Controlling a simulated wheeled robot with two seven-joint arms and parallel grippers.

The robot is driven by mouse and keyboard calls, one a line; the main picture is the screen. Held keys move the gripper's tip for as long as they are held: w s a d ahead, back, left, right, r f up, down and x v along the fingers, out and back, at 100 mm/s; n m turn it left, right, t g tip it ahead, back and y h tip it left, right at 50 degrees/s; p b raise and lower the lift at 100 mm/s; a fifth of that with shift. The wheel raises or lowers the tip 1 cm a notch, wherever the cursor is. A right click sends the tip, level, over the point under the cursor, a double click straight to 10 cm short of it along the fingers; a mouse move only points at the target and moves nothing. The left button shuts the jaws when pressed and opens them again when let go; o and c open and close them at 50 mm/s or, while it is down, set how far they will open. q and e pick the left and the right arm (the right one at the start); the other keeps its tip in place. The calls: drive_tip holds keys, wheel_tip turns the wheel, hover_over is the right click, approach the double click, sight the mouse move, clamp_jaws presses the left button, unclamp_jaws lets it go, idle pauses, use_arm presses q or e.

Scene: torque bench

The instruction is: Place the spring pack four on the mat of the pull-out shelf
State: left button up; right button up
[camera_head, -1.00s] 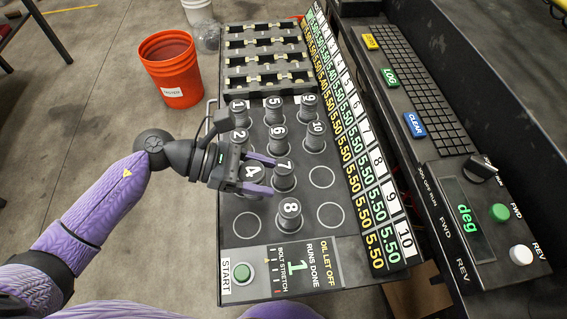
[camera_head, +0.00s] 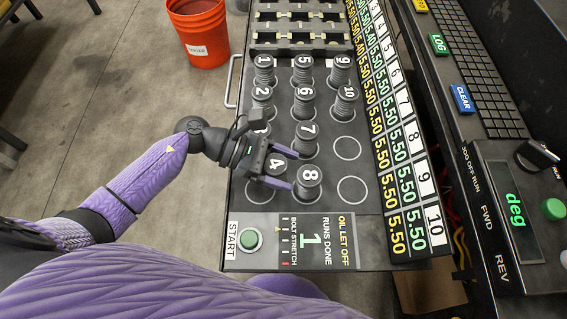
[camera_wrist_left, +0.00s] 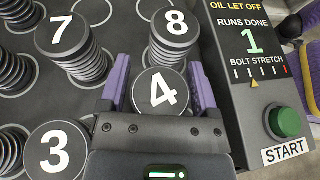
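Spring pack four (camera_wrist_left: 160,92) is a dark round pack with a white 4 on top. In the left wrist view it sits between the two purple fingers of my left gripper (camera_wrist_left: 160,88), which lie close against its sides. In the head view my left gripper (camera_head: 281,167) is over the near left part of the pull-out shelf's dark mat (camera_head: 325,218), left of pack 8 (camera_head: 308,178). An outlined circle (camera_head: 259,193) shows partly below the gripper. The gripper hides much of pack four, and its gap to the mat is unclear. My right gripper is not in view.
Packs 7 (camera_head: 306,137) and 3 (camera_wrist_left: 55,150) stand close to the gripper, with several other packs farther back. Two circles at the right of the mat are empty. The START button panel (camera_head: 250,239) lies at the near edge. An orange bucket (camera_head: 201,40) stands on the floor.

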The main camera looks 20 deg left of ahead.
use_arm(q)
drive_tip(key=shift+r, duration=0.2)
drive_tip(key=p+v, duration=0.2)
drive_tip(key=v, duration=1)
